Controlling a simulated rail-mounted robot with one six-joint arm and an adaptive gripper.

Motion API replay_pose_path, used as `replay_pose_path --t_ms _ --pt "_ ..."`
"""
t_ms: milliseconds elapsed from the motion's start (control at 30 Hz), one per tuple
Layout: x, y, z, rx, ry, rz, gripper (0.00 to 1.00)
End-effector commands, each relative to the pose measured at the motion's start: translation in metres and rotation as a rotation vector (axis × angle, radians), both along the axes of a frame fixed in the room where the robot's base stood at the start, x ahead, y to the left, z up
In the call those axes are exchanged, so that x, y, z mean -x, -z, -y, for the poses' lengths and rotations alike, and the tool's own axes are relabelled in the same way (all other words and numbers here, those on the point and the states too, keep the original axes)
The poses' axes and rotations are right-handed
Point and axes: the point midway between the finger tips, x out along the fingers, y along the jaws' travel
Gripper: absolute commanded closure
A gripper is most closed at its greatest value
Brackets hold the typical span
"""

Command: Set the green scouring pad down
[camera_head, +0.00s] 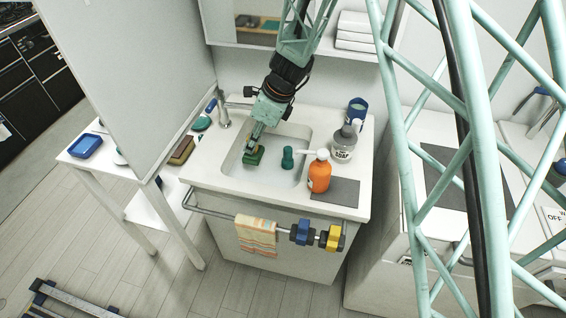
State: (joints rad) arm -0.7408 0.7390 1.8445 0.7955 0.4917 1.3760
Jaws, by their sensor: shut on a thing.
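The green scouring pad (253,156) is a small dark green block with a yellowish lower edge, in the left part of the white sink basin (270,181). My gripper (252,148) reaches down from above into the basin and is shut on the pad. The fingertips are small here and partly merge with the pad. I cannot tell whether the pad touches the basin floor.
A teal upright object (287,158) stands in the basin right of the pad. The faucet (224,113) is at the left rim. A grey mat (336,190) lies at the front right.

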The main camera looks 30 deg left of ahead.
Motion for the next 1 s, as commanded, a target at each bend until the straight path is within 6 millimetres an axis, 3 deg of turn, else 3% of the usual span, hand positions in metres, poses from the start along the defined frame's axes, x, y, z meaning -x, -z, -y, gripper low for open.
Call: replay_pose_path --t_ms 633,1000 --pt "-0.004 0.008 -0.003 0.004 -0.024 0.0 0.92" --pt "-0.004 0.05 -0.002 0.005 -0.024 -0.002 0.92"
